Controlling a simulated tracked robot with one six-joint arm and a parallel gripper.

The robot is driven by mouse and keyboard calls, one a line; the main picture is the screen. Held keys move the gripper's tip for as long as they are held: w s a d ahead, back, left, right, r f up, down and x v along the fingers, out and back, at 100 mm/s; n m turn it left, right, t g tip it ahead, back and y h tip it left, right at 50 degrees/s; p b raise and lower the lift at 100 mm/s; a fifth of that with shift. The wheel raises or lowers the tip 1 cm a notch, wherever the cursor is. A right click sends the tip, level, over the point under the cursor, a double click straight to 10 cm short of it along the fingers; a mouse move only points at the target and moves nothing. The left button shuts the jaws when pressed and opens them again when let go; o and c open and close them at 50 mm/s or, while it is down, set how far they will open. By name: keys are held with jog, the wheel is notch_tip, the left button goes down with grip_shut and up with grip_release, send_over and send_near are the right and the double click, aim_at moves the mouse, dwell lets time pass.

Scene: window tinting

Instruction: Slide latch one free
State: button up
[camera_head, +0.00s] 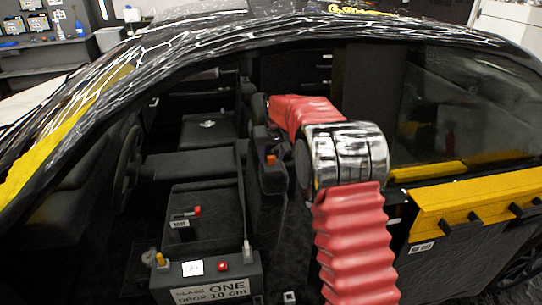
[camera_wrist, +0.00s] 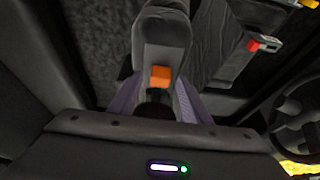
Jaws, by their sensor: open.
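An orange block (camera_wrist: 160,77) stands on the end of a dark upright housing (camera_wrist: 163,30) in the wrist view. It also shows in the head view (camera_head: 271,160), beside the seats. My gripper (camera_wrist: 158,103) is open, with a purple-grey finger on each side of the dark housing, below the orange block in the picture. I cannot tell whether the fingers touch it. In the head view my gripper is hard to make out against the dark interior. No readable label marks either part as latch one.
A grey box labelled "GLASS ONE DROP 10 cm" (camera_head: 208,281) has a yellow knob and a red button. My red-sleeved arm reaches in through the car's window opening. A steering wheel (camera_head: 127,165) is at left. A yellow door sill with black handles (camera_head: 470,208) is at right.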

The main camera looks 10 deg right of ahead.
grip_shut()
dwell(0.4)
